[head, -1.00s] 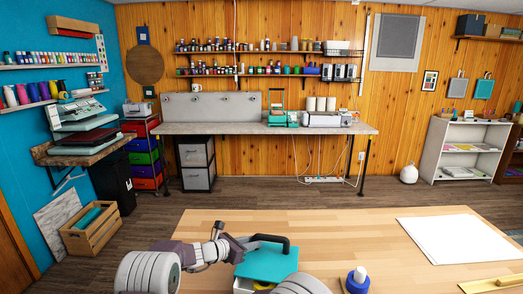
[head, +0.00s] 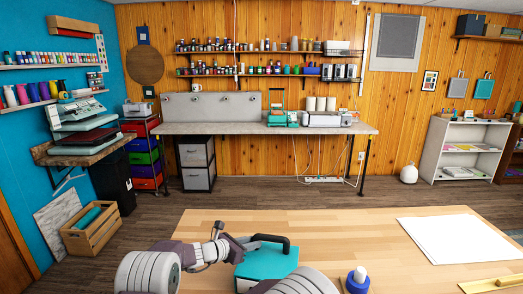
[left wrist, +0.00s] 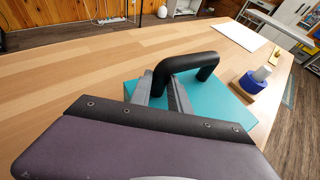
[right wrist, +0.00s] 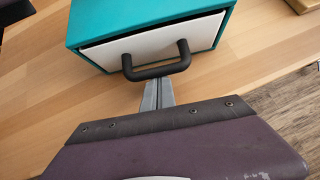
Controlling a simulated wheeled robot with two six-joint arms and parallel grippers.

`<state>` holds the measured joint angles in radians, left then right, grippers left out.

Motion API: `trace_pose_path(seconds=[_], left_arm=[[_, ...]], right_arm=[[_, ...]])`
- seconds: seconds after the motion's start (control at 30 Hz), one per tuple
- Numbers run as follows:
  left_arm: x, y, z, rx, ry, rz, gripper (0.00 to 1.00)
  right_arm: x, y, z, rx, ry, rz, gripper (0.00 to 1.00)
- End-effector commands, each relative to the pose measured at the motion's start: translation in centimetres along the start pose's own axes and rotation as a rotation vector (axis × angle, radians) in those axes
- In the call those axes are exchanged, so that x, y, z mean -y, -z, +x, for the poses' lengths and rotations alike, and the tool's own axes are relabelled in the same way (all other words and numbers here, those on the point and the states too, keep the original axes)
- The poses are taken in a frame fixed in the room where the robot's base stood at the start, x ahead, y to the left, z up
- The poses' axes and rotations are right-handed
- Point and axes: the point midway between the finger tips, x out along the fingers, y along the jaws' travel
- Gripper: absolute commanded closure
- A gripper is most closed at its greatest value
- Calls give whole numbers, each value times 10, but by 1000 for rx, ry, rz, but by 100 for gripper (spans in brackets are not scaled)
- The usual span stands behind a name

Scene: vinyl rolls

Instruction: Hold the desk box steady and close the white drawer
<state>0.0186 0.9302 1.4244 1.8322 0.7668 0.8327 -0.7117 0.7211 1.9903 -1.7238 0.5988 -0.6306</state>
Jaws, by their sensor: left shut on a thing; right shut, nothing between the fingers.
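The teal desk box (head: 266,262) stands near the front edge of the wooden table, with a black carrying handle (left wrist: 190,64) on top. My left gripper (head: 250,243) is shut on that handle. The white drawer (right wrist: 150,40) shows in the right wrist view, its front nearly within the teal frame, with a thin dark gap along its upper edge. It has a black pull handle (right wrist: 157,70). My right gripper (right wrist: 157,84) is shut and empty, its fingertips at or just below the pull; contact is unclear. In the head view my right arm hides most of the drawer.
A large white sheet (head: 455,238) and a yellow ruler (head: 492,285) lie farther right. The table (head: 340,226) behind the box is clear.

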Motion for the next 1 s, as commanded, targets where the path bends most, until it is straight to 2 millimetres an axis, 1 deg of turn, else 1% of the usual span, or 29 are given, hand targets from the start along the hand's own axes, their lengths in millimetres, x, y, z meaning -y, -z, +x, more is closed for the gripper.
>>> trace_pose_path(seconds=[0.03,0.37,1.0], left_arm=[[2,7,1,-13,3,-3,100],[1,7,1,-14,3,-3,100],[1,6,1,-11,2,-3,100]], right_arm=[[-1,-2,-1,7,-1,2,100],[-1,-1,-2,6,-1,1,100],[0,30,-29,1,-1,-1,100]])
